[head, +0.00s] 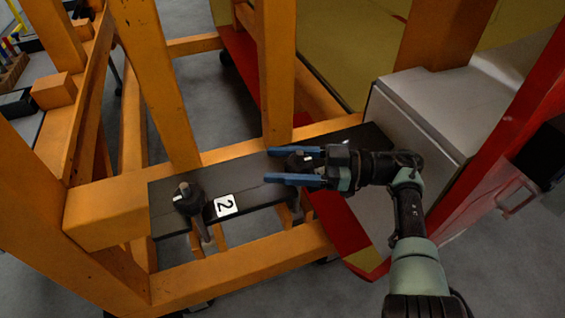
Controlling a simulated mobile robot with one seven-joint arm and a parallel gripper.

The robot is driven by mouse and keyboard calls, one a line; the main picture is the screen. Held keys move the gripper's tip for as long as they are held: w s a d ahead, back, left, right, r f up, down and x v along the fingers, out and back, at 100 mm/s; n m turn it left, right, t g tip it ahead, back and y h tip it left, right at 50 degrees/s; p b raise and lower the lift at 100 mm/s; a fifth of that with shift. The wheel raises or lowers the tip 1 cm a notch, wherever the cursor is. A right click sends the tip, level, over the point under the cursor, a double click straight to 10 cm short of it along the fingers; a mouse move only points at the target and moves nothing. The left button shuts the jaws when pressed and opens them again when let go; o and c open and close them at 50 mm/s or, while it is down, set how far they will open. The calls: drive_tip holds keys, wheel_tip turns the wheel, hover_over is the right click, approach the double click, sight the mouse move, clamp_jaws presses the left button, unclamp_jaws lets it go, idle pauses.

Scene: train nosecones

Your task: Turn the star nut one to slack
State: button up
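A dark star nut (186,198) with a white mark on top stands at the left of a black plate (245,180). A white label with the number 2 (226,205) is on the plate just right of it. A second dark star nut (298,161), also with a white mark, is at the right of the plate. No number 1 label shows. My gripper (280,165) reaches in from the right, its blue fingers apart on either side of the second nut. Whether both fingers touch it is not clear. The gripper partly hides this nut.
An orange frame (200,275) surrounds the plate, with upright posts close behind it, one (275,80) near my gripper. A grey box (420,120) stands to the right by a red beam (510,130). Grey floor shows beyond.

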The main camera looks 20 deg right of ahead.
drive_tip(key=o, duration=0.4)
drive_tip(key=shift+r+p, duration=0.15)
drive_tip(key=shift+p, duration=0.6)
